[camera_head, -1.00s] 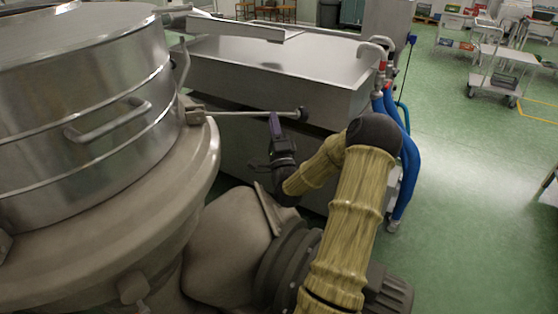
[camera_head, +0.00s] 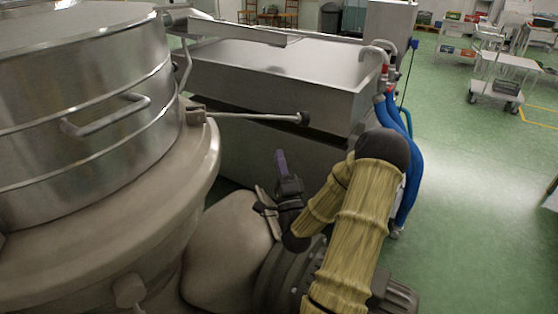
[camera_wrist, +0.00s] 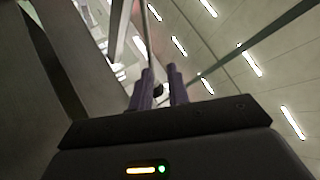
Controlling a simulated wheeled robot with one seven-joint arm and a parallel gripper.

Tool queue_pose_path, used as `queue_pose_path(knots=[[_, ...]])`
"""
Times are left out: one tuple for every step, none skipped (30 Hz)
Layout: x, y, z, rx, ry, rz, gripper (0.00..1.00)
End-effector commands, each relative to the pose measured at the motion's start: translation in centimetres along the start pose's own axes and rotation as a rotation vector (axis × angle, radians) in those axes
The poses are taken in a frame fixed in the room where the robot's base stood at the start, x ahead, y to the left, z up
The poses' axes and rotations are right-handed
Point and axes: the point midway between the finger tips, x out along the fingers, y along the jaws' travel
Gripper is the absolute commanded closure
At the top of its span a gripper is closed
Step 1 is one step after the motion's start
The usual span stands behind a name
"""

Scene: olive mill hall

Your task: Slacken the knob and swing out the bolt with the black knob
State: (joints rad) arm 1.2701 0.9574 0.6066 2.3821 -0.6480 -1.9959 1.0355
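The bolt (camera_head: 250,116) is a thin metal rod. It sticks out to the right, nearly level, from a bracket (camera_head: 196,112) on the rim of the round steel vessel (camera_head: 90,110). The black knob (camera_head: 304,118) is on its outer end. My gripper (camera_head: 281,158) is below the rod and a little left of the knob in the head view, apart from both. In the wrist view its two purple fingers (camera_wrist: 160,88) stand apart with nothing held. The dark knob (camera_wrist: 158,90) shows beyond, in the gap between them, with the rod (camera_wrist: 150,22) running upward.
A large steel trough (camera_head: 270,75) stands behind the bolt. Blue hoses (camera_head: 408,180) hang at its right end. Green floor (camera_head: 470,200) is open to the right, with trolleys (camera_head: 500,80) farther off.

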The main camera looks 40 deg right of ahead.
Motion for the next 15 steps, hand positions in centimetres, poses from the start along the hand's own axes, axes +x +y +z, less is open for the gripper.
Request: queue_pose_path(knots=[[0.1, -0.1, -0.3, 0.005, 0.006, 0.004, 0.94], [0.2, -0.1, -0.4, 0.012, 0.009, 0.009, 0.99], [0.3, -0.2, -0.6, 0.028, 0.015, 0.019, 1.00], [0.5, -0.2, -0.7, 0.047, 0.019, 0.030, 1.00], [0.6, -0.2, -0.8, 0.069, 0.024, 0.042, 1.00], [0.9, -0.3, -0.9, 0.107, 0.032, 0.061, 1.00], [1.1, -0.2, -0.9, 0.141, 0.038, 0.080, 1.00], [1.3, -0.2, -0.9, 0.178, 0.046, 0.098, 1.00], [1.6, -0.1, -0.9, 0.234, 0.058, 0.126, 1.00], [1.8, 0.0, -0.9, 0.277, 0.068, 0.147, 1.00], [1.9, 0.1, -0.8, 0.323, 0.078, 0.168, 1.00], [2.1, 0.2, -0.7, 0.383, 0.092, 0.195, 1.00], [2.2, 0.3, -0.6, 0.429, 0.104, 0.216, 1.00], [2.4, 0.4, -0.6, 0.475, 0.117, 0.235, 1.00], [2.5, 0.5, -0.5, 0.537, 0.135, 0.261, 1.00]])
